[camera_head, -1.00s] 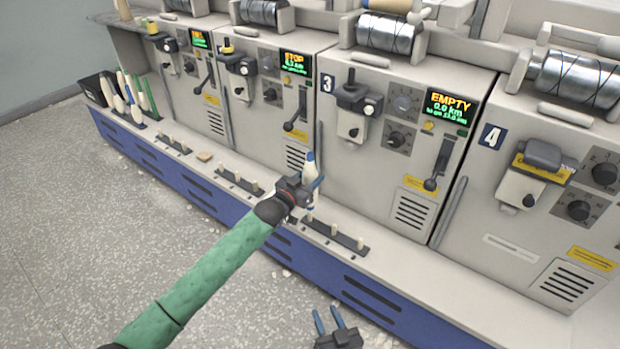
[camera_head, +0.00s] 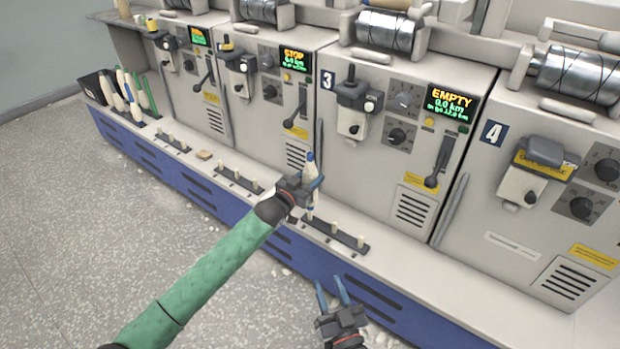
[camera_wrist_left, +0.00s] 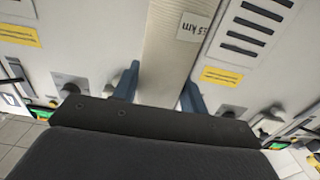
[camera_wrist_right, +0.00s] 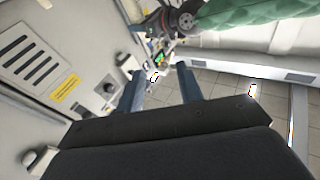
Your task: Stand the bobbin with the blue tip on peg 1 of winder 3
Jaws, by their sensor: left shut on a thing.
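My left gripper (camera_head: 311,187) is shut on the bobbin with the blue tip (camera_head: 310,170), which stands about upright above the front ledge at winder 3. In the left wrist view the cream bobbin (camera_wrist_left: 172,45) shows a "km" label between the two blue fingers (camera_wrist_left: 160,88). The peg rail of winder 3 (camera_head: 347,240) lies on the ledge just below and to the right. The bobbin's lower end is close to the rail's leftmost peg (camera_head: 310,215); whether it touches cannot be told. My right gripper (camera_head: 333,293) is open and empty in front of the ledge.
Winder 3's display (camera_head: 450,103) reads EMPTY; winder 4 (camera_head: 545,190) stands to its right. Other peg rails (camera_head: 238,183) lie along the ledge to the left. A black bin (camera_head: 97,88) and several bobbins stand at the far left. The floor in front is open.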

